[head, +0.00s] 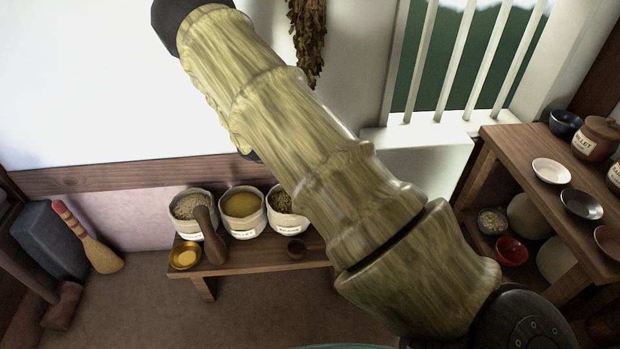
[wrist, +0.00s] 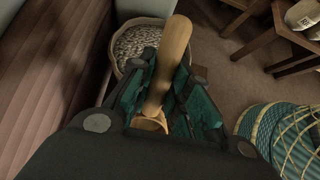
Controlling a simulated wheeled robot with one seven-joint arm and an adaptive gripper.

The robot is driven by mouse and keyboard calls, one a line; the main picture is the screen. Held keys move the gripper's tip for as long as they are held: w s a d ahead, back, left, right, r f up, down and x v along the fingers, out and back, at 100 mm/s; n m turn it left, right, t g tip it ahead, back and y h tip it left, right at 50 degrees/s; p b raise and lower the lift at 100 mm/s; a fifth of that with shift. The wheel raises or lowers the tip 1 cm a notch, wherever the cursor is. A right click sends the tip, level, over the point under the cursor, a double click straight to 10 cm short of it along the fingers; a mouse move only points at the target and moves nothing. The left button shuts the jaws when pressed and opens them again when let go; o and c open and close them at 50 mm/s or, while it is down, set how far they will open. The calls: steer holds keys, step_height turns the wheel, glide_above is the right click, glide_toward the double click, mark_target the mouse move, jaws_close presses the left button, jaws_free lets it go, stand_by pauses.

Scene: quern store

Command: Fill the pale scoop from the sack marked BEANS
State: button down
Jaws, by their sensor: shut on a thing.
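My gripper (wrist: 163,78) with teal fingers is shut on the pale wooden scoop (wrist: 170,55) in the wrist view. The scoop's long handle points up and its small bowl (wrist: 150,123) shows near my palm. I see no fill in it. In the head view three cloth sacks stand on a low bench: a left one with pale brown contents (head: 190,207), a middle one with yellow grain (head: 242,204) whose label seems to read MILLET, and a right one with dark mixed contents (head: 285,201), partly behind my arm. I cannot surely read BEANS on any label.
A shelf (head: 520,155) with bowls and jars stands right.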

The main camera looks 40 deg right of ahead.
steer(key=shift+f+b, duration=1.75)
steer(key=shift+f, duration=0.3)
steer(key=shift+w+a+b, duration=0.45)
steer(key=shift+a+b, duration=0.05)
steer(key=shift+a, duration=0.2)
steer(key=shift+w+a+b, duration=0.45)
steer(key=shift+a+b, duration=0.05)
steer(key=shift+a, duration=0.2)
steer(key=shift+s+d+f+t+y+b, duration=0.2)
steer(key=shift+d+f+t+y+b, duration=0.15)
steer(key=shift+y+b, duration=0.2)
steer(key=shift+s+d+f+t+y+b, duration=0.15)
steer(key=shift+d+f+t+y+b, duration=0.1)
steer(key=shift+f+y+b, duration=0.25)
steer(key=shift+r+p, duration=0.4)
steer(key=shift+p, duration=0.15)
steer(key=shift+s+d+f+t+y+p, duration=0.1)
steer(key=shift+s+d+t+y+p, duration=0.2)
steer(key=shift+y+p, duration=0.5)
steer(key=shift+s+d+r+t+y+p, duration=0.1)
steer(key=shift+d+t+y+p, duration=0.3)
steer(key=shift+p, duration=0.8)
steer(key=shift+s+d+f+t+y+p, duration=0.1)
steer(key=shift+s+d+t+y+p, duration=0.1)
steer(key=shift+t+y+p, duration=0.6)
steer(key=shift+p, duration=0.7)
steer(key=shift+s+d+y+p, duration=0.1)
steer(key=shift+y+p, duration=0.65)
steer(key=shift+p, duration=0.2)
